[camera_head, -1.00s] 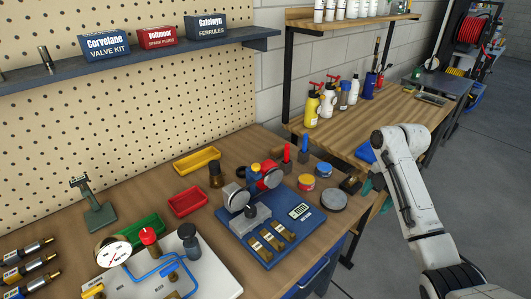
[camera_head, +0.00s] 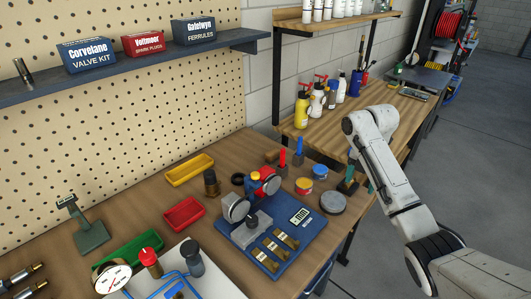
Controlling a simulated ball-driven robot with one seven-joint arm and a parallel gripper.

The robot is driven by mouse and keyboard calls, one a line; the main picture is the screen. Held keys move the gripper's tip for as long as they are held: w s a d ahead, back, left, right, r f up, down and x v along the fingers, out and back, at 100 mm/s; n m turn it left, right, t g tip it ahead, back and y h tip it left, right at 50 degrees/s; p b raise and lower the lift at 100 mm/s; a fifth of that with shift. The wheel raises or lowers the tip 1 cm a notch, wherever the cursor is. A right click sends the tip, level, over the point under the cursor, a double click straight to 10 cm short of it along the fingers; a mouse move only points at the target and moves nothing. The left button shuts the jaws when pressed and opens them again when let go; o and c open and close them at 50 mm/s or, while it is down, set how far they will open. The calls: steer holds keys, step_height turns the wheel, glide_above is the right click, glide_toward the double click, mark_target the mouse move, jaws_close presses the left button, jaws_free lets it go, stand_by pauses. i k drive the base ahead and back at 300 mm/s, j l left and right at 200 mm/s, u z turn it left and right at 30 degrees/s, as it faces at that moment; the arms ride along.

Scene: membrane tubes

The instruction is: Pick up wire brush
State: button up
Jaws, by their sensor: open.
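My gripper (camera_head: 347,186) is at the right edge of the near workbench, beside a round grey lidded tin (camera_head: 333,203). It is open, small in view and partly hidden by my own arm. I cannot pick out the wire brush for certain. A small dark shape shows at the fingers, but I cannot tell whether it is the brush or part of the gripper. Two upright items, one red-topped (camera_head: 283,159) and one blue-topped (camera_head: 298,151), stand to the left of the gripper, apart from it.
Blue-lidded (camera_head: 320,171) and orange (camera_head: 304,185) tins stand near the gripper. Yellow (camera_head: 189,169), red (camera_head: 184,214) and green bins lie left. A second bench (camera_head: 335,127) with bottles stands behind.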

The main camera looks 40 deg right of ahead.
mark_target(270, 156)
steer(key=i, duration=1.25)
